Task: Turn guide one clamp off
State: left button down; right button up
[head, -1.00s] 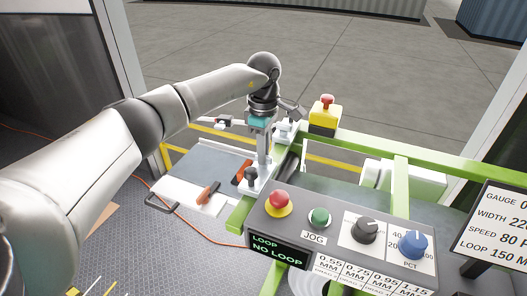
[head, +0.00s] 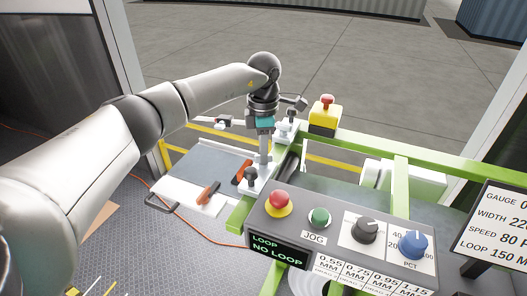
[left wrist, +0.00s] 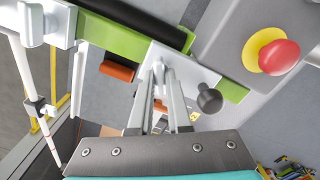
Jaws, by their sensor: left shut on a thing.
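My left gripper (head: 264,163) points down at the guide mount beside the grey table. In the left wrist view its two fingers (left wrist: 160,76) come together on a small silver piece, which I take to be the guide one clamp; the fingers largely hide it. A black round knob (left wrist: 210,99) stands to the right of the fingers on the same pale block; it also shows in the head view (head: 251,174). An orange handle (left wrist: 117,71) lies left of the fingers, apart from them. My right gripper is not in view.
A control box with a red button (head: 280,201), a green button (head: 319,217) and dials stands close to the right of the gripper. A yellow emergency-stop box (head: 324,115) sits behind on the green frame (head: 375,147). A second orange handle (head: 208,192) lies on the table plate (head: 190,165).

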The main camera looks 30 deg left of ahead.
pick_arm(q)
jog(key=n, duration=0.6)
jog(key=shift+r+n+p, duration=0.1)
jog(key=shift+n+p, duration=0.2)
jog(key=n+p, duration=0.1)
jog(key=n, duration=0.4)
jog(key=shift+n, duration=0.3)
jog(key=c, duration=0.9)
grip_release()
jog(key=shift+o, duration=0.2)
notch_tip(320, 180, up, 15)
jog(key=b, duration=0.2)
jog(key=shift+s, duration=0.1)
